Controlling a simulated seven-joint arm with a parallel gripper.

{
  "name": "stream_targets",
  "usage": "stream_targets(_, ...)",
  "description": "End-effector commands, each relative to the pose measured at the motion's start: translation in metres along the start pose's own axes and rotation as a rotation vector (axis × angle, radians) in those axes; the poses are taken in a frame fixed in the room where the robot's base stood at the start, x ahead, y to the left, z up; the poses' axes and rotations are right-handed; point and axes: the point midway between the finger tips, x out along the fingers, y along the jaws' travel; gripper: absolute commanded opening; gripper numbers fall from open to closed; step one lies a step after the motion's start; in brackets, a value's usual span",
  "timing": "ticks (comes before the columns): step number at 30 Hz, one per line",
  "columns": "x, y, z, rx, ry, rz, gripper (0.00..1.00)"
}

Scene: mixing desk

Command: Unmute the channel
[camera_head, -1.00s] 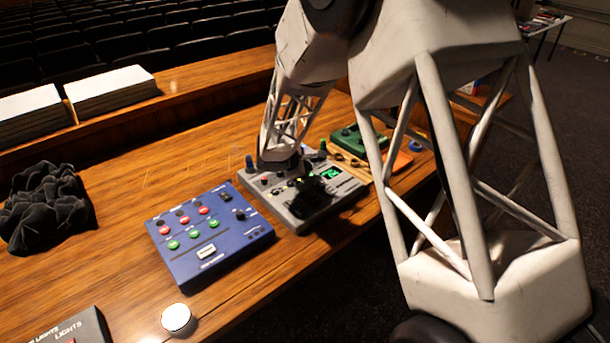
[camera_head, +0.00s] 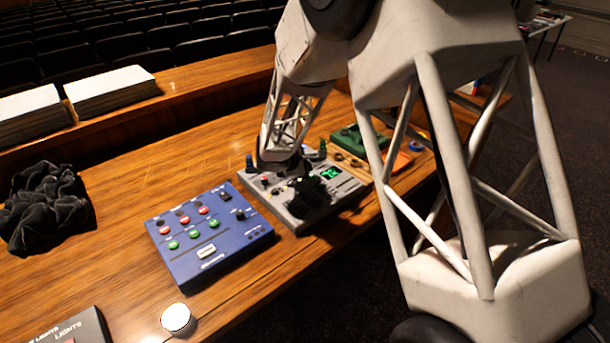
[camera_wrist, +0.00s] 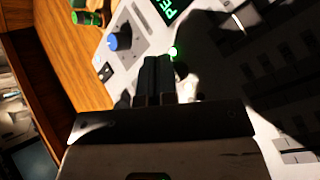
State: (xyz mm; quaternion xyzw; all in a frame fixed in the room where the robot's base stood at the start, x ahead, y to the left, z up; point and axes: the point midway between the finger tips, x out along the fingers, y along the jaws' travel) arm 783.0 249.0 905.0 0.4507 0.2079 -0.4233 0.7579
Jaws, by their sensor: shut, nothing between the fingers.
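The grey mixing desk (camera_head: 350,189) lies on the wooden table, with small coloured buttons and a lit green display (camera_head: 330,172). In the wrist view its pale panel (camera_wrist: 200,12) shows a blue knob (camera_wrist: 120,41), the edge of the green display (camera_wrist: 170,8) and a small lit green light (camera_wrist: 174,52). My gripper (camera_wrist: 158,62) is shut and empty, its fingertips over the panel just left of the green light. Whether they touch the panel cannot be told. In the head view my wrist (camera_head: 282,160) is over the desk's far left part, and the fingertips cannot be made out. Labels are unreadable.
A blue control box (camera_head: 205,235) sits left of the desk. A green box (camera_head: 350,138) stands beyond it on the right. Bare table lies between cloth and blue box.

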Motion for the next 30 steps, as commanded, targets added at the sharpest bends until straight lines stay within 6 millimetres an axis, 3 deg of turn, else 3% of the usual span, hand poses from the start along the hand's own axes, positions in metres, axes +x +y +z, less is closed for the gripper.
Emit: stream_targets(30,0.0064,-0.0045,-0.0042,0.000,0.000,0.000,0.00)
